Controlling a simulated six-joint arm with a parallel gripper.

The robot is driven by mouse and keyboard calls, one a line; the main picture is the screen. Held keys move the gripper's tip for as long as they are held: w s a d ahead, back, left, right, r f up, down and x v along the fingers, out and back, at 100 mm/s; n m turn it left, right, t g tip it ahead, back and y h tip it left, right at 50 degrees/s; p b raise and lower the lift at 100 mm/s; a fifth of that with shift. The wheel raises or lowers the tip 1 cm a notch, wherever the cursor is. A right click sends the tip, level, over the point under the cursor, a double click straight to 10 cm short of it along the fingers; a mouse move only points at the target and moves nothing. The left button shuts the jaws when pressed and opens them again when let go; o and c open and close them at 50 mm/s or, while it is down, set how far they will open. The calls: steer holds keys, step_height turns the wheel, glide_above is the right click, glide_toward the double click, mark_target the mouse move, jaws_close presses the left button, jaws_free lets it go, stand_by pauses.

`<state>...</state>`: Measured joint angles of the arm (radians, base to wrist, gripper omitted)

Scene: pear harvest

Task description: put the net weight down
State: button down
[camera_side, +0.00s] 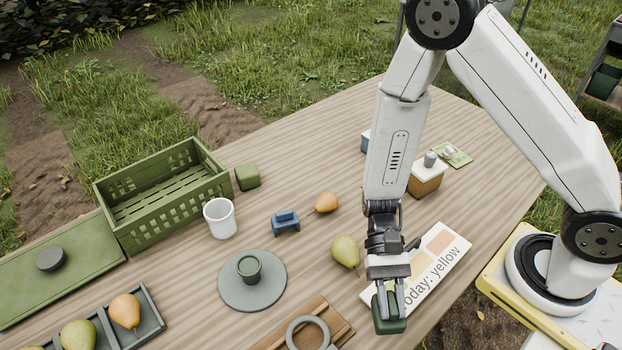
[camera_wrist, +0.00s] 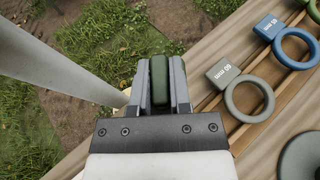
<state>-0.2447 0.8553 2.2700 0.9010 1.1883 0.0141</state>
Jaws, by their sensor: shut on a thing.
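My gripper (camera_side: 391,297) is shut on a dark green block (camera_side: 389,318), which I take to be the net weight. The block hangs below the fingers by the table's near edge, at the lower end of the "today: yellow" board (camera_side: 432,262). I cannot tell whether its underside touches anything. In the wrist view the green block (camera_wrist: 159,80) is upright between both fingers, with grass and the table edge behind it. A second, similar green block (camera_side: 247,176) stands on the table beside the green crate (camera_side: 165,192).
Left of my gripper are a yellow-green pear (camera_side: 345,251), an orange pear (camera_side: 326,203), a blue block-like thing (camera_side: 286,222), a white cup (camera_side: 220,218) and a grey disc (camera_side: 252,294). Ring gauges (camera_wrist: 250,98) lie on a wooden rack. Bare wood lies between these things.

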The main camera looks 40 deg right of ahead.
steer(key=w+d+n+t+h, duration=0.1)
steer(key=d+n+h, duration=0.6)
steer(key=d, duration=0.7)
steer(key=w+d+f+n+t+h, duration=0.1)
steer(key=d+n+t+h, duration=0.2)
steer(key=d+n+h, duration=0.4)
steer(key=w+d+n+t+h, duration=0.1)
steer(key=d+n+h, duration=0.6)
steer(key=d, duration=1.5)
steer(key=shift+w+f+t, duration=0.3)
steer(key=shift+f+t, duration=0.1)
steer(key=shift+f, duration=0.1)
steer(key=shift+f, duration=2.15)
steer(key=shift+f, duration=1.8)
steer(key=shift+f, duration=0.15)
